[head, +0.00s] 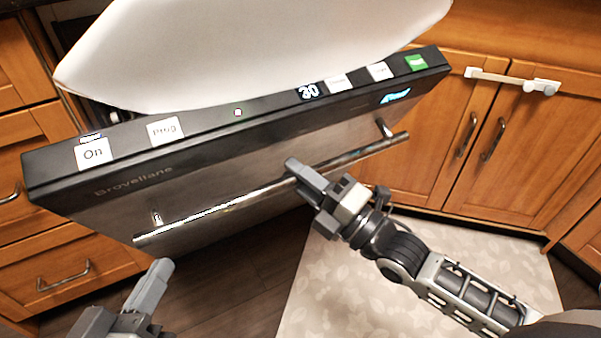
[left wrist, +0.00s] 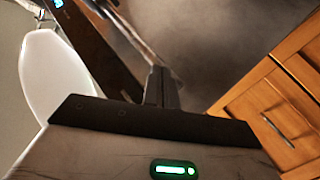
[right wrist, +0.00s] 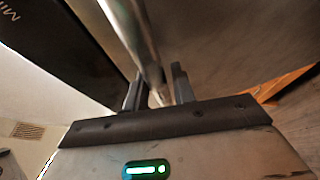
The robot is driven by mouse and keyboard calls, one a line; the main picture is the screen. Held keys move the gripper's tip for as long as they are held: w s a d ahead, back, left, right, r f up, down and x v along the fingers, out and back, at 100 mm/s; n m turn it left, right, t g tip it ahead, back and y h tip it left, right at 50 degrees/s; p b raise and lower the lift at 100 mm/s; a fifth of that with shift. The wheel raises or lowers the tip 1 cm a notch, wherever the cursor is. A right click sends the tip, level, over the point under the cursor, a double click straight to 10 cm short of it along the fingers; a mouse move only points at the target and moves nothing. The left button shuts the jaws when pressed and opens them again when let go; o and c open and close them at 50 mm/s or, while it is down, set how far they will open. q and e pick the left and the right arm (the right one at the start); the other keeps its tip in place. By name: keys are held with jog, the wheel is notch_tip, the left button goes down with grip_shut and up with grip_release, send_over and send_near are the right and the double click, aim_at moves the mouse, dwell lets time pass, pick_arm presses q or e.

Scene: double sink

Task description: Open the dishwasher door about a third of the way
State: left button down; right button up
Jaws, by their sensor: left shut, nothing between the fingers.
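The dishwasher door (head: 240,165) is tilted partly open, with its dark control edge (head: 200,126) at the top and a long metal bar handle (head: 225,202) across its front. My right gripper (head: 300,172) is at the handle, right of its middle. My left gripper (head: 155,285) is shut and empty, low at the left, apart from the door and below the handle's left end. Its closed fingers also show in the left wrist view (left wrist: 162,88).
A large white surface (head: 240,50) lies above and behind the door's top edge. Wooden drawers (head: 60,240) stand at the left, and wooden cabinets (head: 500,130) with a white strap latch (head: 512,80) at the right. A pale patterned mat (head: 400,290) covers the floor in front.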

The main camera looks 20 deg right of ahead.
jog(key=shift+o, duration=0.8)
jog(key=shift+r, duration=0.1)
jog(key=shift+s+d, duration=0.15)
jog(key=shift+s, duration=0.15)
pick_arm(q)
jog(key=a+f+m+y+p, duration=0.1)
jog(key=p, duration=0.2)
jog(key=shift+f+g, duration=0.25)
jog(key=shift+g, duration=0.15)
pick_arm(e)
jog(key=v, duration=1.5)
pick_arm(q)
jog(key=shift+r, duration=0.15)
pick_arm(e)
jog(key=shift+d, duration=0.15)
